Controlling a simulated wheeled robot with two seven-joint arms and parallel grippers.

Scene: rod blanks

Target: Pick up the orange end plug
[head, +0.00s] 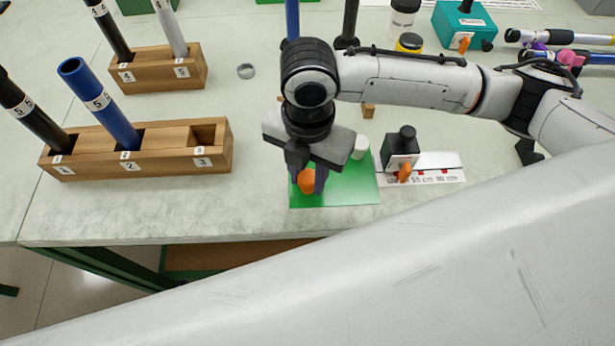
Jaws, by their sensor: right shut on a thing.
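The orange end plug (306,183) is over the green mat (350,191) near the table's front edge. My right gripper (308,180) points down over the mat, with its two fingers on either side of the plug, shut on it. The fingers and the gripper body hide part of the plug. I cannot tell whether the plug still touches the mat. My left gripper is not in view.
A white plug (361,147) stands at the mat's back edge, close to my right gripper. A black device with an orange knob (401,148) and a ruler strip (440,178) lie to the right. Wooden racks (185,160) with rods stand at the left.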

